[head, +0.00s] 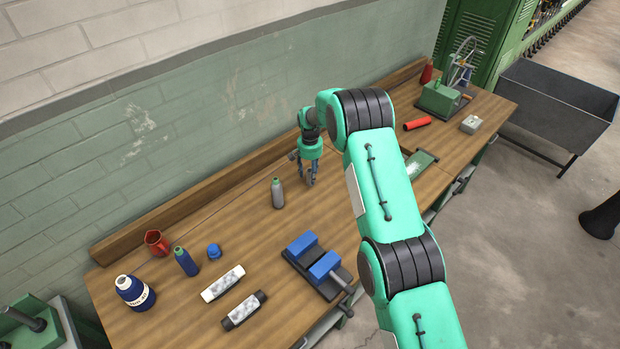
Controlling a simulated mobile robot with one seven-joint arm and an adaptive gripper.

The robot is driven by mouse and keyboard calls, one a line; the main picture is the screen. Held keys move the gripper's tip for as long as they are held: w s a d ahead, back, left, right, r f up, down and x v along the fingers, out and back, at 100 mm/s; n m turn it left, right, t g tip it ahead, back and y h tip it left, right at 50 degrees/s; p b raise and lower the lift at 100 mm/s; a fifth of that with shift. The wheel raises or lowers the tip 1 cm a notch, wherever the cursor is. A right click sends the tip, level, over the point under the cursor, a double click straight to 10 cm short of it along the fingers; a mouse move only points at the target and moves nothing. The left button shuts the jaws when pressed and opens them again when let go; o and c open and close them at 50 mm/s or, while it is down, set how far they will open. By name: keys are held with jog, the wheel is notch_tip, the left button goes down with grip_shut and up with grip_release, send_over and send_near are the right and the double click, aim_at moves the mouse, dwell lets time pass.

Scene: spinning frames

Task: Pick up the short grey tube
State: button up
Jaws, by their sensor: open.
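A short grey tube-like piece with a green top (278,195) stands upright on the wooden bench (190,265), near the middle of its left half. It is the likeliest match for the short grey tube. My gripper (310,181) points down just to the right of it and looks apart from it. Its fingers are open, with nothing seen between them. My green arm comes in from the lower right and hides part of the bench behind it.
A blue vise (312,262) sits in front of the gripper. A red cylinder (417,124) lies at right. A ledge runs along the wall.

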aim_at(310, 170)
jog(key=c, duration=1.1)
jog(key=shift+r, duration=0.15)
jog(key=shift+r, duration=1.45)
jog(key=shift+s+d+r+b, duration=0.1)
jog(key=shift+s+r+b, duration=0.1)
jog(key=shift+s+b, duration=0.1)
jog(key=s+d, duration=0.1)
jog(key=s, duration=0.4)
jog(key=s+d+r+b, duration=0.1)
jog(key=s, duration=0.4)
jog(key=s+d, duration=0.1)
jog(key=s, duration=0.4)
jog(key=shift+d+r, duration=0.25)
jog(key=shift+d, duration=0.15)
